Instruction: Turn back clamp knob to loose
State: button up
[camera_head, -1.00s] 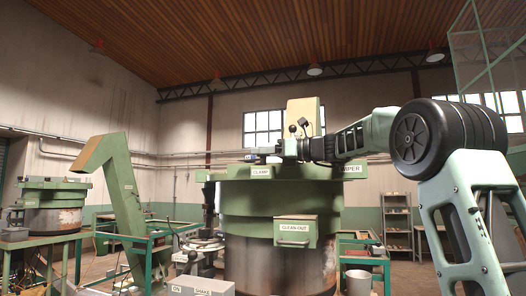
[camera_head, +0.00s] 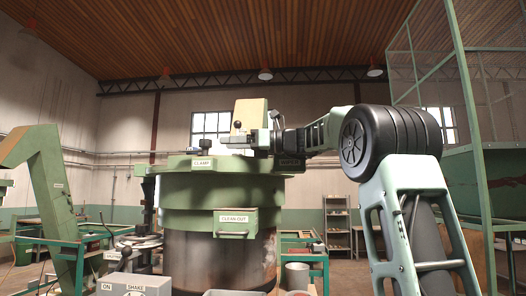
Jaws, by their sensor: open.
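The clamp knob (camera_head: 205,144) is a small dark knob on the green hopper's rim (camera_head: 175,163), just above the white CLAMP label (camera_head: 202,163). My gripper (camera_head: 226,141) reaches in from the right above the rim, level with the knob and just to its right. Its jaws are open, with no object seen between them. The fingers are small here, and whether they touch the knob cannot be told. Which way the knob is turned cannot be read.
A black-balled lever (camera_head: 237,125) stands close to my gripper. A WIPER label (camera_head: 289,162) is at the rim's right. The CLEAN-OUT door (camera_head: 234,223) is on the hopper's front. A green chute (camera_head: 50,195) stands left; a mesh-sided frame (camera_head: 465,130) stands right.

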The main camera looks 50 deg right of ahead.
jog(key=b+v, duration=0.2)
jog(key=v, duration=0.7)
jog(key=shift+s+d, duration=0.1)
jog(key=shift+s, duration=0.05)
